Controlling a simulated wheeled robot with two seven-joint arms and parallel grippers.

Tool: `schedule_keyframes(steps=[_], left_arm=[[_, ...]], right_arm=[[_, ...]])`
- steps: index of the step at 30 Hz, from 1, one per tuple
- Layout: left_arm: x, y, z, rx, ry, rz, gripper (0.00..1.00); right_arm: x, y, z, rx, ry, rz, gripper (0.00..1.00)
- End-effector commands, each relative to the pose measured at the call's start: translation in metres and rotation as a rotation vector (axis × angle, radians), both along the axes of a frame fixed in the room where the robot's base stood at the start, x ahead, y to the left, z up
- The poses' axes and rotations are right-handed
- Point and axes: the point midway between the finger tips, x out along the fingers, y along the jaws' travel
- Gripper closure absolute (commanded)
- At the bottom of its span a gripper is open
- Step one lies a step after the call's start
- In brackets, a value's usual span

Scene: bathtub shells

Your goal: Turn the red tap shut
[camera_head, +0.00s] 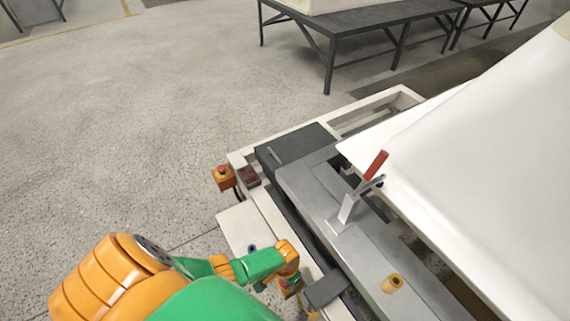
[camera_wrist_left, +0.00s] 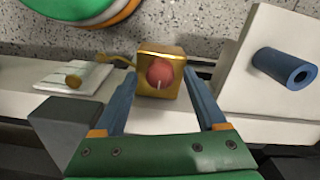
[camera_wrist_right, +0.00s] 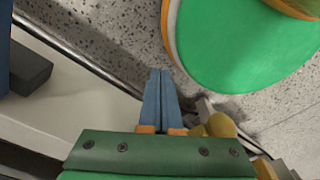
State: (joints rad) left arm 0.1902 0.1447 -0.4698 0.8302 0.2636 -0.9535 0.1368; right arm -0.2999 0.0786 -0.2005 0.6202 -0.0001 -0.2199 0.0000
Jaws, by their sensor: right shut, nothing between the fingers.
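The red tap (camera_wrist_left: 159,73) is a round red knob with a small pale mark, on the front of a gold-yellow box (camera_wrist_left: 172,57) in the left wrist view. My left gripper (camera_wrist_left: 158,85) is open, with one blue finger on each side of the box and knob. I cannot tell whether the fingers touch it. In the head view my left arm reaches down to the white frame at bottom centre, and its fingers are mostly hidden. My right gripper (camera_wrist_right: 161,76) is shut and empty, over the floor beside a pale ledge in the right wrist view.
A red-handled clamp (camera_head: 375,166) stands on the grey rail (camera_head: 315,196) beside the large white shell (camera_head: 480,150). An orange box with a red button (camera_head: 223,178) sits at the frame's left corner. A blue tube (camera_wrist_left: 285,67) sticks out right of the tap. Floor at left is clear.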

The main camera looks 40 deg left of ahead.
Motion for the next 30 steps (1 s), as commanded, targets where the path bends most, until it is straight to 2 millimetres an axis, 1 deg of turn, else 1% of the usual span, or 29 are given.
schedule_keyframes(steps=[2,7,9,12,15,26,28,29,30], left_arm=[[0.000,0.000,0.004,0.000,0.000,0.000,0.26],[0.000,0.000,0.045,0.001,-0.001,-0.002,0.26],[0.000,0.000,0.059,0.000,-0.001,-0.001,0.26],[0.000,0.000,0.070,0.000,0.000,0.000,0.26],[0.000,0.000,0.073,0.000,0.000,0.000,0.26],[0.000,0.000,0.071,0.000,0.000,0.000,0.26],[-0.011,0.002,0.072,-0.001,-0.002,0.003,0.26],[-0.023,0.004,0.072,-0.001,-0.005,0.005,0.26],[-0.046,0.009,0.072,0.001,-0.014,0.007,0.26]], right_arm=[[0.000,0.000,0.004,0.000,0.000,0.000,1.00],[0.000,0.000,0.037,0.000,0.000,-0.001,1.00],[0.000,0.000,0.047,0.000,0.000,-0.001,1.00],[0.000,0.000,0.054,0.000,0.000,-0.001,1.00],[0.000,0.000,0.055,-0.001,0.001,-0.001,1.00],[0.000,-0.001,0.053,-0.001,0.001,-0.001,1.00],[0.000,-0.001,0.063,-0.001,0.001,-0.001,1.00],[0.000,-0.001,0.074,-0.001,0.001,-0.001,1.00],[0.000,-0.001,0.091,-0.001,0.001,0.000,1.00]])
